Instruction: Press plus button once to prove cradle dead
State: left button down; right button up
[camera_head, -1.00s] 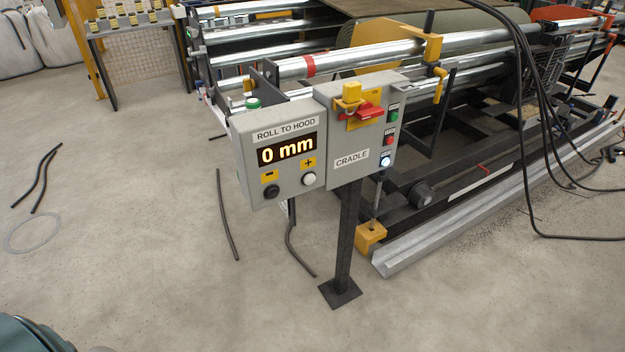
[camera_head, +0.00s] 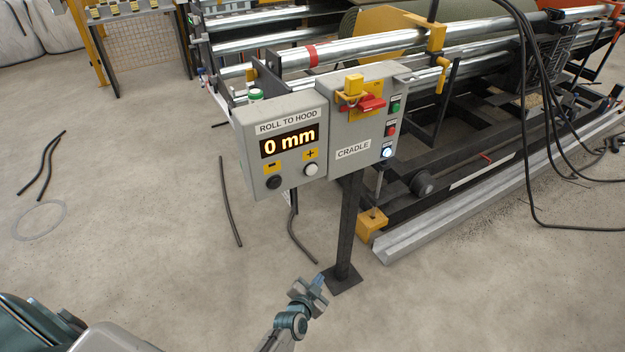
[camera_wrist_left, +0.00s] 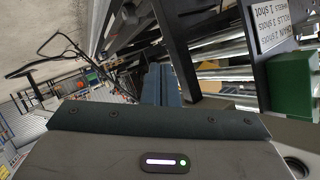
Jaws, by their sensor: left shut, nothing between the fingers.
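The grey control box (camera_head: 285,185) on a black post carries a display (camera_head: 289,142) reading "0 mm" under the label ROLL TO HOOD. The white plus button (camera_head: 311,170) is at its lower right, and the black minus button (camera_head: 274,182) is to its left. The grey CRADLE box (camera_head: 372,125) adjoins it, with a red switch handle and a yellow padlock-like piece. My left gripper (camera_head: 316,281) is shut and empty, low in front of the post's foot, well below the buttons. Its shut fingers also show in the left wrist view (camera_wrist_left: 161,85). My right gripper is out of view.
Behind the boxes stands the machine with chrome rollers (camera_head: 350,52) and a long metal channel (camera_head: 470,213) on the floor. Black cables (camera_head: 524,120) hang at the right. Hose pieces (camera_head: 229,200) lie on the floor. The floor at left is mostly clear.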

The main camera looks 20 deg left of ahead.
pick_arm(q)
jog(key=w+r+t+y, duration=0.1)
jog(key=w+r, duration=0.3)
jog(key=r, duration=0.9)
jog(key=w+r+t+y+p, duration=0.1)
jog(key=w+r+t, duration=0.3)
jog(key=r, duration=0.8)
jog(key=shift+w+r+m+t+y, duration=0.3)
jog(key=shift+w+r, duration=0.1)
jog(key=shift+w, duration=0.3)
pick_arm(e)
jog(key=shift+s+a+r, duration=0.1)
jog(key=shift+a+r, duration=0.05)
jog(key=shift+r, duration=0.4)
